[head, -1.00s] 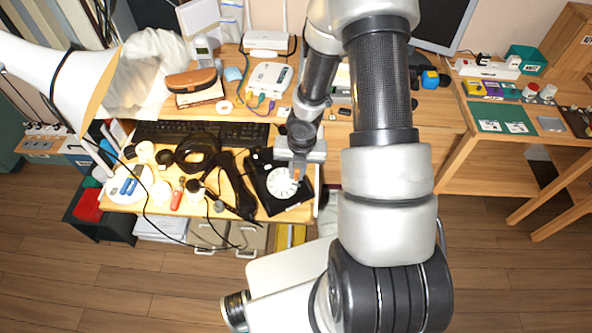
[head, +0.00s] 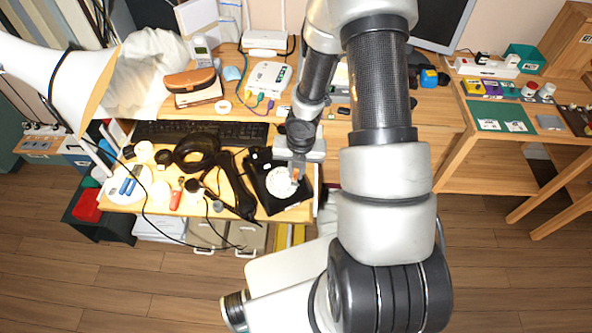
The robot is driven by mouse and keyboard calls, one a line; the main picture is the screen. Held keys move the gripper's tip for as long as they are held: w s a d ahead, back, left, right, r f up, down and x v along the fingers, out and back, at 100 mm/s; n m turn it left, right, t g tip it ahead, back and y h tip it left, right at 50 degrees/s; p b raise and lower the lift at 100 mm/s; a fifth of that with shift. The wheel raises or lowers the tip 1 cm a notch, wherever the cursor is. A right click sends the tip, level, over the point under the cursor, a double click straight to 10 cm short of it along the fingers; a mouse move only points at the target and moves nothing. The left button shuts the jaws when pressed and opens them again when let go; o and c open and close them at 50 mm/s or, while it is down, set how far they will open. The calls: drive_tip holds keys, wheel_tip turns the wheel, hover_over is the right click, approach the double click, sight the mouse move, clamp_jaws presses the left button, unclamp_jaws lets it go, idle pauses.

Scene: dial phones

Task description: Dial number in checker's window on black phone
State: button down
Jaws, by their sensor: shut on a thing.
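The black phone (head: 265,171) lies on the lower wooden desk surface, with a round white dial (head: 279,183) facing up. My gripper (head: 297,174) is over the right part of the dial, shut on a small orange piece that shows at its tip. The picture is too small to tell whether the tip touches the dial or which hole it is at. My gripper and the piece cover part of the dial's right side. The digits on the dial cannot be read. I cannot make out a checker's window or its number.
A long black object (head: 237,187) and black headphones (head: 197,152) lie left of the phone. A dark keyboard (head: 200,133) is behind them. A white round tray (head: 131,186) and several small jars stand at the left. A white router (head: 266,42) is at the back.

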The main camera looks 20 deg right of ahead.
wheel_tip(320, 180, up, 6)
drive_tip(key=s+p, duration=0.3)
drive_tip(key=p, duration=0.1)
drive_tip(key=shift+d+r, duration=0.2)
drive_tip(key=shift+d, duration=0.05)
drive_tip(key=shift+w, duration=0.1)
idle(1.5)
